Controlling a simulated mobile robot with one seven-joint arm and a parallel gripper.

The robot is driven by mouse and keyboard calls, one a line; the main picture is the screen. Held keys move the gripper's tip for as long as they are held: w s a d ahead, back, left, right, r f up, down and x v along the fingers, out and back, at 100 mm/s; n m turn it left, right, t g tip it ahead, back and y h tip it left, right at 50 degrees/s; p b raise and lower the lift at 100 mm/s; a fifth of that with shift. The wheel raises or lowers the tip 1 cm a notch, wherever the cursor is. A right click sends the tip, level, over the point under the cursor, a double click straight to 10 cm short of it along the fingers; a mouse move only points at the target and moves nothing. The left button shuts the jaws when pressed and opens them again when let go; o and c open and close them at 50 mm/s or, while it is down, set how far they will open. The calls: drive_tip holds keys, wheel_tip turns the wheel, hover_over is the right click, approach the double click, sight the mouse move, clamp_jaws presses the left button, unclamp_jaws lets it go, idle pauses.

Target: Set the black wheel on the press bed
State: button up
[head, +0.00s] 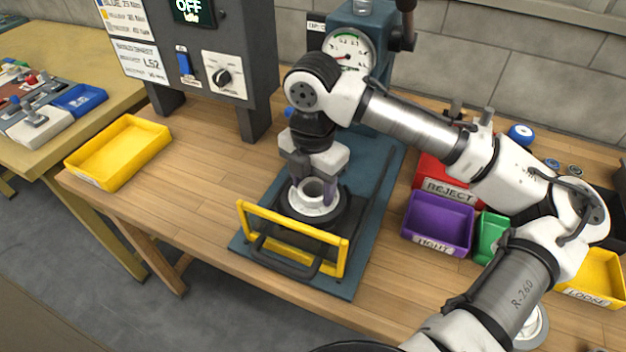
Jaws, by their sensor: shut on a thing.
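The blue-grey press (385,185) stands on the bench with a round black bed (284,208) behind a yellow guard frame (292,237). My gripper (314,190) points down over the bed, its fingers shut on the upright collar of a white flanged ring (318,209). The ring sits level at the black bed; I cannot tell whether it touches it. The held part looks white, not black. I cannot clearly pick out a black wheel; any dark part under the ring blends with the bed.
A yellow tray (88,178) is at the left bench edge. A control box (215,65) reading OFF stands behind. Red REJECT (424,179), purple LIGHT (410,235), green (484,243) and yellow LOOSE (603,270) bins lie right.

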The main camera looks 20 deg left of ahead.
drive_tip(key=o, duration=1.3)
wheel_tip(320, 180, up, 14)
drive_tip(key=shift+f, duration=0.1)
drive_tip(key=shift+s, duration=0.1)
